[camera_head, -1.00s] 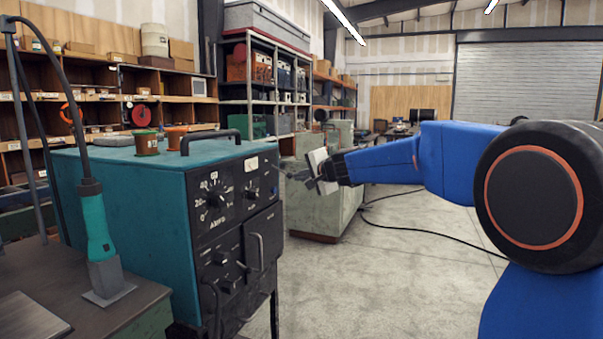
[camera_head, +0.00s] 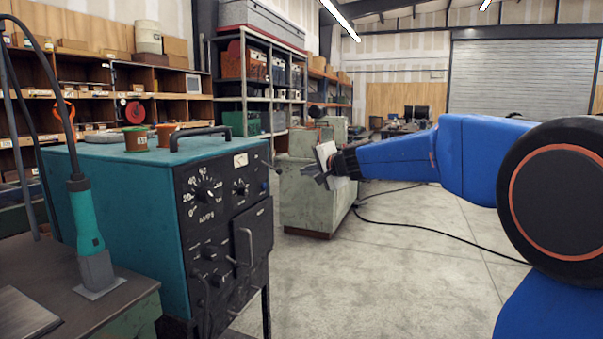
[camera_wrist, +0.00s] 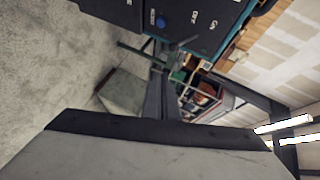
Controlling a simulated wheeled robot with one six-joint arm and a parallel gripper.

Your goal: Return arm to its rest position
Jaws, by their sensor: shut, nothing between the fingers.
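My blue arm (camera_head: 400,155) reaches in from the right in the head view, its forearm nearly level. My gripper (camera_head: 312,172) is at its left end, shut and empty, with the thin fingers pointing left. In that view the fingertips are just right of the teal welding machine (camera_head: 115,185), at about the height of its upper panel. In the wrist view the gripper's two fingers (camera_wrist: 160,97) lie close together in the middle, with the machine's dark panel (camera_wrist: 190,22) beyond them at the top. Nothing hangs from the gripper.
A pale green cabinet (camera_head: 305,205) stands behind the gripper. A metal bench (camera_head: 110,295) with a teal torch (camera_head: 85,220) is at the lower left. Shelves (camera_head: 262,90) line the back. A black cable (camera_head: 430,230) crosses the open concrete floor (camera_head: 400,290).

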